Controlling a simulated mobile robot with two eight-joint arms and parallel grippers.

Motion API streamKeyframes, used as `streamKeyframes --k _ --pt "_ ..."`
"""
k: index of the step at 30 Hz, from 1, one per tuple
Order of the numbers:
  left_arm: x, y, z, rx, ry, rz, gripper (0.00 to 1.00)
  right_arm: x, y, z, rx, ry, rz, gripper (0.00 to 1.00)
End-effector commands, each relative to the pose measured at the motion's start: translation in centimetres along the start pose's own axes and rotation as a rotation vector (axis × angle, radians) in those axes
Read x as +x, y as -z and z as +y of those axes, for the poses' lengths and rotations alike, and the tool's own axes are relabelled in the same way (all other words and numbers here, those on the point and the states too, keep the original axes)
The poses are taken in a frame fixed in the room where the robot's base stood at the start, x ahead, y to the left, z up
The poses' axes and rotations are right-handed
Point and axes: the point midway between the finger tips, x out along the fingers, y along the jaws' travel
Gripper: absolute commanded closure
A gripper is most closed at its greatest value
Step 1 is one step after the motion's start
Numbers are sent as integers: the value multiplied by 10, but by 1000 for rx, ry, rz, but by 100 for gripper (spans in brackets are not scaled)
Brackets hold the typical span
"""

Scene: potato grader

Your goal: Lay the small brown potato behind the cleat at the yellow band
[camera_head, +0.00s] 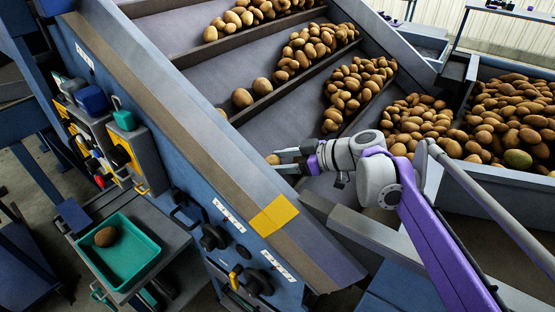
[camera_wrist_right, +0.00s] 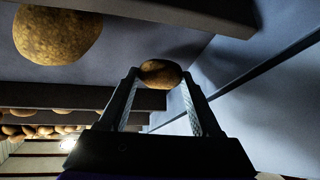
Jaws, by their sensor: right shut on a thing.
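My right gripper (camera_head: 282,160) is shut on a small brown potato (camera_head: 272,159) and holds it near the long side wall of the sloped belt. The right wrist view shows the potato (camera_wrist_right: 160,73) pinched between the two fingertips (camera_wrist_right: 160,84). The yellow band (camera_head: 273,215) is painted across the side wall, lower down the slope than the gripper. Dark cleats (camera_head: 285,88) cross the grey belt; one cleat (camera_wrist_right: 95,97) also shows beyond the fingers in the right wrist view. My right arm hides part of the belt beside the band. My left gripper is out of view.
Several potatoes (camera_head: 352,83) lie in rows against the cleats, with single ones (camera_head: 242,97) nearer the wall. A full potato bin (camera_head: 471,160) stands at the right. A green tray (camera_head: 123,271) with one potato (camera_head: 105,236) stands at the lower left.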

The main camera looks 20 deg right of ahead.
Motion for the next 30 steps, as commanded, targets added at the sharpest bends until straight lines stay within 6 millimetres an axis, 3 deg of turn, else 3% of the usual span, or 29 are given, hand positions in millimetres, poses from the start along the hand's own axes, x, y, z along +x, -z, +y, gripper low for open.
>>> streamKeyframes --k 2,3,8,19,30 --pt "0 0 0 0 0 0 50 0 0 0 0 0 0 89" --pt "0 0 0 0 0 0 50 0 0 0 0 0 0 32" --pt "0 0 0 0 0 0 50 0 0 0 0 0 0 3" --pt "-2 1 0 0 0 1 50 -8 0 0 1 -2 0 0" --pt "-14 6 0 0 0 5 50 -78 1 1 1 -4 0 0"
